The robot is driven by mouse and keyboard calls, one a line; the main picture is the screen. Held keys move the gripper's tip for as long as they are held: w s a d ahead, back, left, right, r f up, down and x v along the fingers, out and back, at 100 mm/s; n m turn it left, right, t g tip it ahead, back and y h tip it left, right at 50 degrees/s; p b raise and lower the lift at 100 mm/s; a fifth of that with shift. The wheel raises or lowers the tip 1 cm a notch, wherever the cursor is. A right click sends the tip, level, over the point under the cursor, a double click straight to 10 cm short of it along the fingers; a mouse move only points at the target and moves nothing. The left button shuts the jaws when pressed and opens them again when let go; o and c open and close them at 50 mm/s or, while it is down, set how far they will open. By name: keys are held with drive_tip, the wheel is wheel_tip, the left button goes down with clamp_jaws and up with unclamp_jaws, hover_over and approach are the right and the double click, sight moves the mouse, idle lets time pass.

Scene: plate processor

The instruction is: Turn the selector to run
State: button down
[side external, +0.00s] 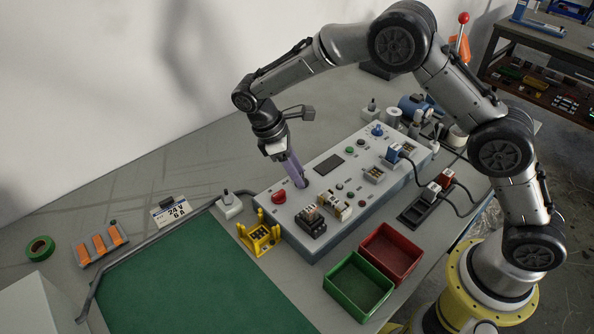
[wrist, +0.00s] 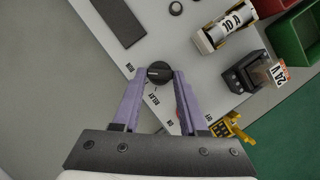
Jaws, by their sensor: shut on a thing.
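The selector is a round black knob (wrist: 160,70) on the pale top of the control panel (side external: 335,205). In the wrist view it sits between the tips of my gripper's (wrist: 158,75) two purple fingers, which are shut on it. A pale mark shows on the knob's left side, facing small lettering that seems to read RUN (wrist: 129,67). The lettering RELAY (wrist: 152,101) is below the knob. In the side view my gripper (side external: 300,184) reaches down to the panel and hides the knob.
A red button (side external: 278,197) is left of my gripper. Black modules (side external: 310,221) and a dark display (side external: 328,164) are close by on the panel. A green bin (side external: 358,287) and a red bin (side external: 391,253) stand in front. A yellow holder (side external: 259,238) is at the panel's left.

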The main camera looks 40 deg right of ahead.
drive_tip(key=shift+a, duration=0.1)
drive_tip(key=shift+c, duration=2.2)
unclamp_jaws()
drive_tip(key=v, duration=1.3)
drive_tip(key=shift+r, duration=0.4)
drive_tip(key=shift+w, duration=0.1)
